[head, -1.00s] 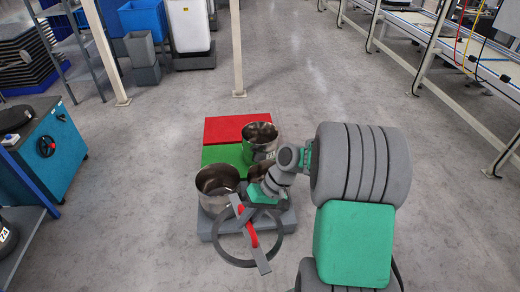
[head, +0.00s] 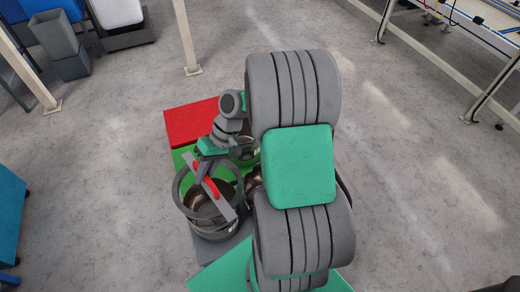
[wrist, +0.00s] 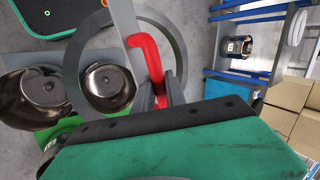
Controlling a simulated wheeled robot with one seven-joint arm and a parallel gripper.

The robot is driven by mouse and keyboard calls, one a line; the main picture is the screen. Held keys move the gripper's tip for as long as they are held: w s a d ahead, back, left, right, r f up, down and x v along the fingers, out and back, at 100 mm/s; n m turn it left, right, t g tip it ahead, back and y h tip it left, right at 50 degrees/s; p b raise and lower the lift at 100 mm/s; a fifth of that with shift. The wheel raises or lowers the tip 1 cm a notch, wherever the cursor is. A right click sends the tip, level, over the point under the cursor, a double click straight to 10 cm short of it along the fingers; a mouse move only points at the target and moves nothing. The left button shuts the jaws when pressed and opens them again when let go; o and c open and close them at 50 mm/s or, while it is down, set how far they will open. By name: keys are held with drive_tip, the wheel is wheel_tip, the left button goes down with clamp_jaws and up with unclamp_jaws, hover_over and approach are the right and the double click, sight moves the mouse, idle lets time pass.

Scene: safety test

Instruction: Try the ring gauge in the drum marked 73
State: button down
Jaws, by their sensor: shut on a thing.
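The ring gauge (head: 180,207) is a flat grey ring with a grey bar across it and a red handle (head: 206,186). My gripper (head: 203,165) is shut on the red handle, also seen in the wrist view (wrist: 159,97). In the head view the ring overlaps the mouth of the front metal drum (head: 214,226); I cannot tell its height above the rim. A second drum (head: 247,148) stands behind, and a third (head: 254,187) is mostly hidden by my arm. The wrist view shows two open drums (wrist: 30,112) (wrist: 108,88) beside the ring. No number 73 is readable.
The drums stand on a low grey platform with a red panel (head: 192,124) and a green panel. Bins stand at the back left, near a post (head: 186,40). A conveyor frame is at right. The wrist view shows a shelf with a container (wrist: 236,46) and cardboard boxes (wrist: 288,95).

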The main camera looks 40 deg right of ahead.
drive_tip(key=shift+m+t, duration=0.5)
drive_tip(key=shift+m, duration=0.3)
drive_tip(key=d+f+b, duration=0.1)
drive_tip(key=w+d+f+b, duration=0.1)
drive_tip(key=f, duration=0.1)
drive_tip(key=w+d+f+b, duration=0.1)
drive_tip(key=shift+w+f+b, duration=0.2)
drive_tip(key=shift+f+b, duration=0.05)
drive_tip(key=shift+b, duration=0.05)
drive_tip(key=w+d+f+m+t+h+b, duration=0.1)
drive_tip(key=d+f+m+b, duration=0.5)
drive_tip(key=d, duration=0.8)
drive_tip(key=w+d+f+m+t+h+b, duration=0.2)
drive_tip(key=d+f+m+t+h+b, duration=0.2)
drive_tip(key=d+f+b, duration=0.9)
wheel_tip(320, 180, down, 3)
drive_tip(key=d+m, duration=0.1)
drive_tip(key=m, duration=0.2)
drive_tip(key=shift+d+f+t+b, duration=0.15)
drive_tip(key=shift+f+t+b, duration=0.05)
drive_tip(key=shift+t+b, duration=0.1)
wheel_tip(320, 180, down, 10)
drive_tip(key=b, duration=0.3)
drive_tip(key=shift+a+r, duration=0.2)
